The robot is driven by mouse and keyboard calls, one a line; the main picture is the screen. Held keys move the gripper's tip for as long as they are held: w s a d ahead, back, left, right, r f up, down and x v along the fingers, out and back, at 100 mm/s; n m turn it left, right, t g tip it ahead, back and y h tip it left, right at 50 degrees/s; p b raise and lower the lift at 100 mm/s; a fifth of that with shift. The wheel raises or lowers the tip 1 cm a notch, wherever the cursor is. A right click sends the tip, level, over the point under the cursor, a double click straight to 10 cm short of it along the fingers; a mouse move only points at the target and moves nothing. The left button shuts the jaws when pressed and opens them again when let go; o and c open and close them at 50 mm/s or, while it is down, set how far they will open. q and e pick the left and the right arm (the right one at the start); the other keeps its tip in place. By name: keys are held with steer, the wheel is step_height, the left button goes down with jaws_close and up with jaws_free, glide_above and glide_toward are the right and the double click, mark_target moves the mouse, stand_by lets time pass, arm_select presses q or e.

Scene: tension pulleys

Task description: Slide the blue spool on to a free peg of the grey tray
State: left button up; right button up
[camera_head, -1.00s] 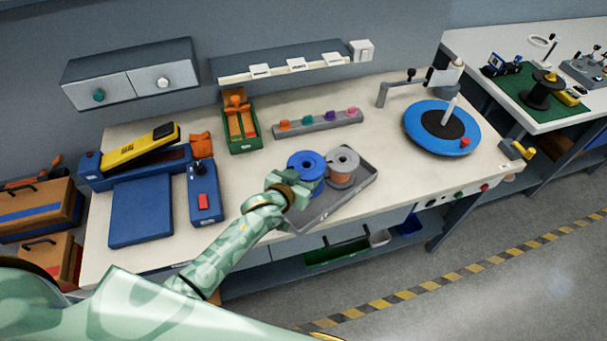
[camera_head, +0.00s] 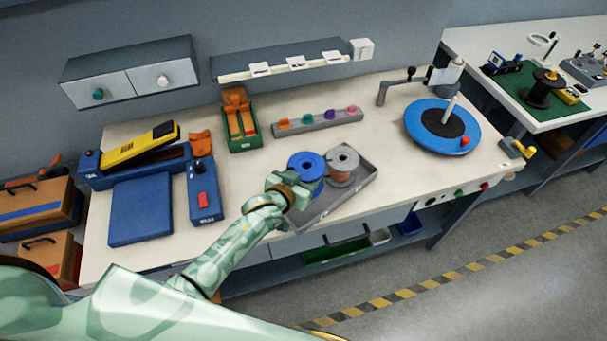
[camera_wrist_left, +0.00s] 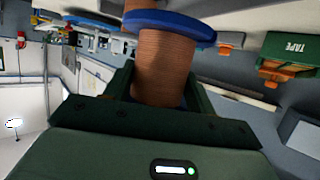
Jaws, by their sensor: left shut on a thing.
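The blue spool (camera_head: 306,162) has blue flanges and is held upright over the left part of the grey tray (camera_head: 334,204). In the left wrist view the blue spool (camera_wrist_left: 165,62) shows its copper winding between the jaws. My left gripper (camera_head: 298,188) is shut on it from the front left. A grey spool (camera_head: 343,161) with copper winding stands in the tray just right of the blue one. The pegs under the blue spool are hidden, and I cannot tell whether it is on one. My right gripper is not in view.
A blue turntable (camera_head: 443,127) stands at the right. A grey rack with coloured knobs (camera_head: 318,121) and a green tape box (camera_head: 241,126) lie behind the tray. Blue devices (camera_head: 140,208) fill the table's left. Bare tabletop lies between tray and turntable.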

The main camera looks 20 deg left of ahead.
arm_select(q)
steer(key=shift+w+f+b, duration=0.1)
steer(key=shift+f+b, duration=0.5)
steer(key=shift+f, duration=0.3)
stand_by(0.5)
steer(key=shift+f, duration=0.25)
steer(key=shift+f+b, duration=0.8)
steer(key=shift+f, duration=0.45)
stand_by(0.4)
steer(key=shift+f, duration=0.2)
steer(key=shift+f+b, duration=0.9)
steer(key=shift+f, duration=0.3)
steer(key=shift+f, duration=0.1)
